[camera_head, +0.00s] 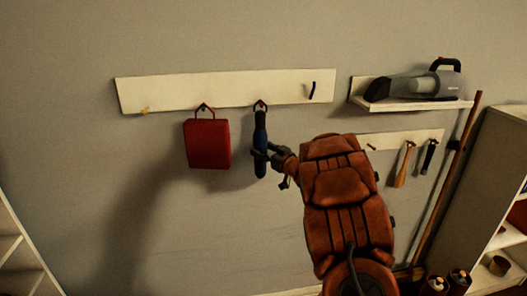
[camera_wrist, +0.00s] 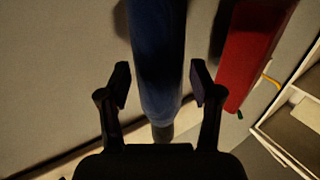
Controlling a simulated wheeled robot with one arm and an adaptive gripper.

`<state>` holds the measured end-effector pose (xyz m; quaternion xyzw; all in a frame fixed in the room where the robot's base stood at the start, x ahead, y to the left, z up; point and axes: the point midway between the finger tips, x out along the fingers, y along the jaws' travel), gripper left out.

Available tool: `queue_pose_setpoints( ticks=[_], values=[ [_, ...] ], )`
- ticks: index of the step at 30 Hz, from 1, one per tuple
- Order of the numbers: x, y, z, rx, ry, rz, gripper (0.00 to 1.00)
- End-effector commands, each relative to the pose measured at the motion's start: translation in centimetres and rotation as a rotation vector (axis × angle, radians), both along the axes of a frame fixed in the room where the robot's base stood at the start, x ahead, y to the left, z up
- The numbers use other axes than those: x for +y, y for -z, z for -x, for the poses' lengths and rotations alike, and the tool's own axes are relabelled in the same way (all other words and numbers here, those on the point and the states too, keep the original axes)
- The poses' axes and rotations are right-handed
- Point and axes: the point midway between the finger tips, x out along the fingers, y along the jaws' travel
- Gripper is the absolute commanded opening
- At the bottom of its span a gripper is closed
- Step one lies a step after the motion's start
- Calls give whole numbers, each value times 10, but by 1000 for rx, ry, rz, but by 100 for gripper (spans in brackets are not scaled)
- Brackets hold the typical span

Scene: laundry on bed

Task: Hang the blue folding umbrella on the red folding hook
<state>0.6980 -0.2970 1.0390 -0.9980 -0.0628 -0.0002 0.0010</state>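The blue folding umbrella (camera_head: 260,132) hangs upright against the wall below the white hook board, its top at a small dark-reddish hook or loop (camera_head: 260,104). At this size I cannot tell the hook from the strap. My gripper (camera_head: 266,154) is at the umbrella's middle, coming from the right. In the wrist view, the umbrella (camera_wrist: 158,55) runs between the two fingers of my gripper (camera_wrist: 160,85). The fingers are apart, with a narrow gap visible on each side of it. Its dark end shows below, near the palm.
A red bag (camera_head: 207,144) hangs just left of the umbrella. The white board (camera_head: 225,92) also has a yellow hook (camera_head: 144,111) and a black hook (camera_head: 312,90). A shelf with a handheld vacuum (camera_head: 415,85), hammers (camera_head: 403,165) and a broom handle (camera_head: 446,180) are at right.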

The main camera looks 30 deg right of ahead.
Motion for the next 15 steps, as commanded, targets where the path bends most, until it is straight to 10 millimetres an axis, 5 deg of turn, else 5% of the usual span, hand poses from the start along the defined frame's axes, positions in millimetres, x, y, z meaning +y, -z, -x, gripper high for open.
queue_pose_setpoints(
  ticks=[3, 15],
  values=[
    [0, 0, 0, 1, 0, 0, 80],
    [-1, 0, 5, 1, 0, 0, 80]
  ],
)
